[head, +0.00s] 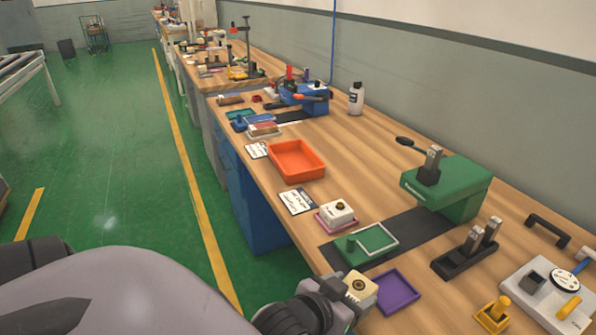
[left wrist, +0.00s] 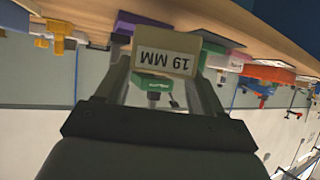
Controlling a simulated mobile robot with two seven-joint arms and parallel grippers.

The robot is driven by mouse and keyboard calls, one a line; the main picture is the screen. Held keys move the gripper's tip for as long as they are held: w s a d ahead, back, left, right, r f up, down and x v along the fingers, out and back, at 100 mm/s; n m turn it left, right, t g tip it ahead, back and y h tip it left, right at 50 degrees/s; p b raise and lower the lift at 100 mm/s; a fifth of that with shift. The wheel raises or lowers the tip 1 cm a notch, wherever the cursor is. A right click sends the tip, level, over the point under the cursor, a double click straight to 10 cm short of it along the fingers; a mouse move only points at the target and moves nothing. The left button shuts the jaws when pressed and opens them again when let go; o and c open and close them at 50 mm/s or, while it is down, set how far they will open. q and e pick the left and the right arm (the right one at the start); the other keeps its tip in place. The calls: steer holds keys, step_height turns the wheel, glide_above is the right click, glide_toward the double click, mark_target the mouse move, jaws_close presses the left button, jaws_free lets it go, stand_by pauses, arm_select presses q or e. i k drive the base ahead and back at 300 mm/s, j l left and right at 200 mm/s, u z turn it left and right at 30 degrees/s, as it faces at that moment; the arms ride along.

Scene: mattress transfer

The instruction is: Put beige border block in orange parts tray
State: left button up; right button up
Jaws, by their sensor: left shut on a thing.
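The block is at the front edge of the bench, beside the purple tray. In the left wrist view the block (left wrist: 166,62) sits between the two fingers (left wrist: 166,84) and shows "19 MM" upside down. The orange parts tray (head: 297,160) lies empty on the bench, farther back along the front edge and well away from the gripper. It also shows in the left wrist view (left wrist: 268,72). My right gripper is not in view.
A purple tray (head: 395,292), a green tray (head: 368,245) and a white block on a pink tray (head: 337,214) stand near the gripper. A label card (head: 297,202) lies before the orange tray. A green press (head: 447,188) stands behind. Bare wood lies right of the orange tray.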

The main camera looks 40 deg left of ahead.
mark_target(293, 163)
steer(key=k+j, duration=0.3)
steer(key=j, duration=0.15)
steer(key=j+z, duration=0.1)
steer(key=j, duration=0.25)
steer(key=k+j+z, duration=0.1)
steer(key=j, duration=0.2)
steer(key=j+z, duration=0.2)
steer(key=j, duration=1.1)
steer(key=j+z, duration=0.1)
steer(key=j, duration=0.55)
steer(key=i+j, duration=0.1)
steer(key=j, duration=0.55)
steer(key=i+z, duration=0.05)
